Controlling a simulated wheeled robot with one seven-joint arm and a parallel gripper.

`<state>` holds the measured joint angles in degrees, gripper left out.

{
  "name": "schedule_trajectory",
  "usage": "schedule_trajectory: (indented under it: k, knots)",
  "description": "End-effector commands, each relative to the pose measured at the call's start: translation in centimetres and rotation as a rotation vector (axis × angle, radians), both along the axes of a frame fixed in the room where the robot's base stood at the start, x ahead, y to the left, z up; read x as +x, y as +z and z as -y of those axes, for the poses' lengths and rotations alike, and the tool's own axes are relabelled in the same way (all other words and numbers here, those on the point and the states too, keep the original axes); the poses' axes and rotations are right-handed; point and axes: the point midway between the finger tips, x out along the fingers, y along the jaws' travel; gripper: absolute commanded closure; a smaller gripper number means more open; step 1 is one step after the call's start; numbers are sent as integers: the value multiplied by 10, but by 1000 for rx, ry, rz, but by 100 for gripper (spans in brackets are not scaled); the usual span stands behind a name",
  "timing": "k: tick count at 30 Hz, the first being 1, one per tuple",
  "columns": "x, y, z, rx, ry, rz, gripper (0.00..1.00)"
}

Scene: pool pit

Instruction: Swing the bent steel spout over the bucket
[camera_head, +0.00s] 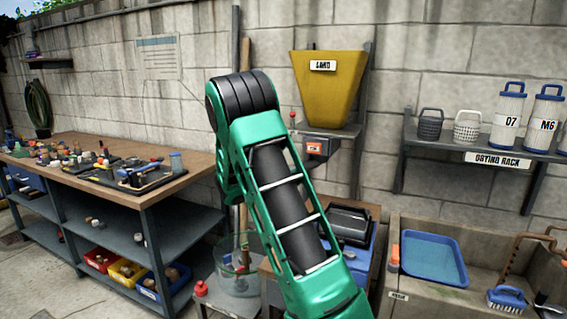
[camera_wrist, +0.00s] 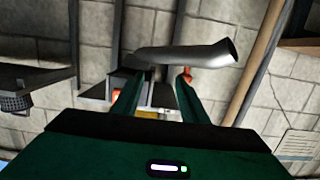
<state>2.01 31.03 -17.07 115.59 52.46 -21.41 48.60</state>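The bent steel spout (camera_wrist: 190,55) shows in the wrist view as a grey pipe running across the upper middle, its open end at the right. In the head view my gripper is hidden behind my arm. A clear bucket (camera_head: 232,280) stands low, left of my arm, partly covered by it.
A yellow hopper (camera_head: 328,85) is on the wall above a small bracketed box (camera_head: 318,147). A workbench (camera_head: 120,190) is at left, a drying rack (camera_head: 480,150) and a sink with a blue tray (camera_head: 433,258) at right. A wooden pole (camera_wrist: 262,55) leans near the spout.

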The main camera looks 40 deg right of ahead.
Motion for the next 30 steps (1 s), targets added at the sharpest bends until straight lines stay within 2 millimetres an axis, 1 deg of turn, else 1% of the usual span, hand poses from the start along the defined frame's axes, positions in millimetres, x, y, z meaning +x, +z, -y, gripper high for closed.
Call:
schedule_trajectory:
  k: [1,4,8,11,14,24,30]
  knots:
    - [13,-2,-1,-37,22,13,60]
    - [33,0,-5,-93,60,44,60]
    - [46,1,-7,-129,88,65,60]
    - [51,2,-4,-137,94,70,60]
    - [55,2,7,-136,92,72,60]
    - [82,1,59,-136,91,70,60]
    - [92,1,80,-135,91,69,60]
